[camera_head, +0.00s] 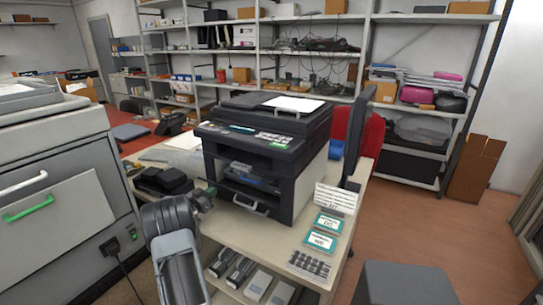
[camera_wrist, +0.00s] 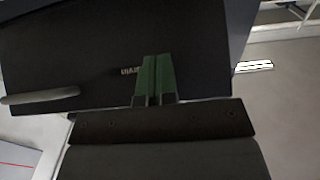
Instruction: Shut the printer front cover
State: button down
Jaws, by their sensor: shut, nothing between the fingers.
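The black and grey printer (camera_head: 265,145) stands on the desk in the middle of the head view. Its front has an open bay with a bluish part inside. The dark front cover (camera_head: 236,198) appears lowered below this bay, with a pale handle (camera_head: 250,208) at its lower edge; its exact angle is hard to tell. In the wrist view a dark panel (camera_wrist: 80,50), apparently the cover, fills the upper left, with a grey handle at its left. My gripper (camera_wrist: 155,62) has its green fingers together and empty in front of this panel; contact cannot be told. It also shows left of the printer (camera_head: 209,192).
A large grey machine (camera_head: 60,190) fills the left. Open floor lies at the right.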

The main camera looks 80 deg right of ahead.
jog(key=shift+s+d+r, duration=0.15)
jog(key=shift+d+r, duration=0.35)
jog(key=shift+r, duration=0.15)
jog(key=shift+d+r, duration=0.1)
jog(key=shift+s+d+r+p, duration=0.25)
jog(key=shift+d+r, duration=0.1)
jog(key=shift+d, duration=0.15)
jog(key=shift+s+d+r+p, duration=0.15)
jog(key=shift+d+r+p, duration=0.15)
jog(key=shift+d, duration=0.25)
jog(key=shift+s+d+r, duration=0.25)
jog(key=shift+d, duration=0.45)
jog(key=shift+s+d+r, duration=0.2)
jog(key=shift+d, duration=0.45)
